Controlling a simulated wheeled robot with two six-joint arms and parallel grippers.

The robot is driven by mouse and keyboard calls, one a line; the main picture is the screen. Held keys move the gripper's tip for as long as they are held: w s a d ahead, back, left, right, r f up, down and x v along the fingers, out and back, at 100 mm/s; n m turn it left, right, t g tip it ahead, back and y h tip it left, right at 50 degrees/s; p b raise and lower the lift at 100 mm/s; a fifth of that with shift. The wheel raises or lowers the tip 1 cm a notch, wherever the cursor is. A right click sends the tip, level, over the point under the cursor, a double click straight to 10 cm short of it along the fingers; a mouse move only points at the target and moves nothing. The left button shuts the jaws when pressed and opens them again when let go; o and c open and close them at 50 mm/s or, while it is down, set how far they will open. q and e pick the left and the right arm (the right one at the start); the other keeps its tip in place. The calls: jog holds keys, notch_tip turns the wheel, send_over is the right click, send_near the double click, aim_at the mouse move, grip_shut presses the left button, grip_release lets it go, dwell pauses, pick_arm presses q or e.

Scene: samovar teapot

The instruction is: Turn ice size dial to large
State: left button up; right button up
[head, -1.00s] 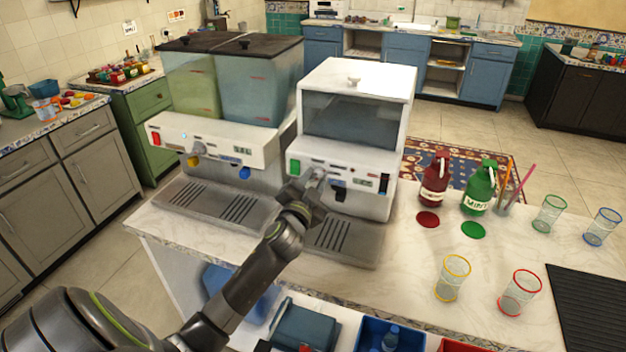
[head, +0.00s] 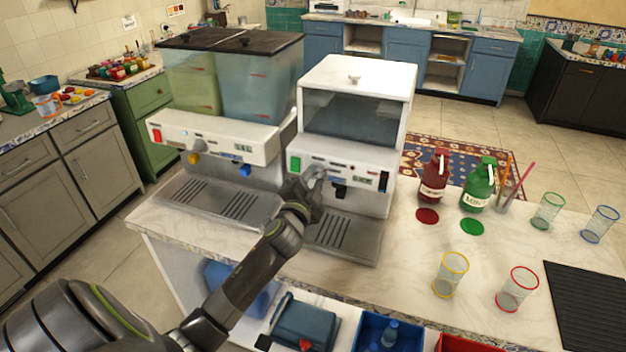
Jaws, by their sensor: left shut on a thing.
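The white ice machine (head: 358,80) stands on the counter with a control panel across its front. My left gripper (head: 312,180) is at the left part of this panel, shut on the dial there. The dial is mostly hidden by the fingers, so its setting cannot be read. A green switch (head: 295,165) is just left of the gripper. A small display (head: 363,180) and a dark switch (head: 384,181) are to the right. My right gripper is not in view.
A two-tank drink dispenser (head: 215,140) stands close on the left. A red bottle (head: 433,176), a green bottle (head: 478,184) and several glasses, including a yellow-rimmed one (head: 450,274), are on the right. The marble counter (head: 400,245) is bare between them.

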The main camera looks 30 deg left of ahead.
pick_arm(q)
jog(key=o, duration=1)
jog(key=shift+b+v, duration=1.7)
jog(key=shift+v, duration=7)
jog(key=shift+f, duration=0.15)
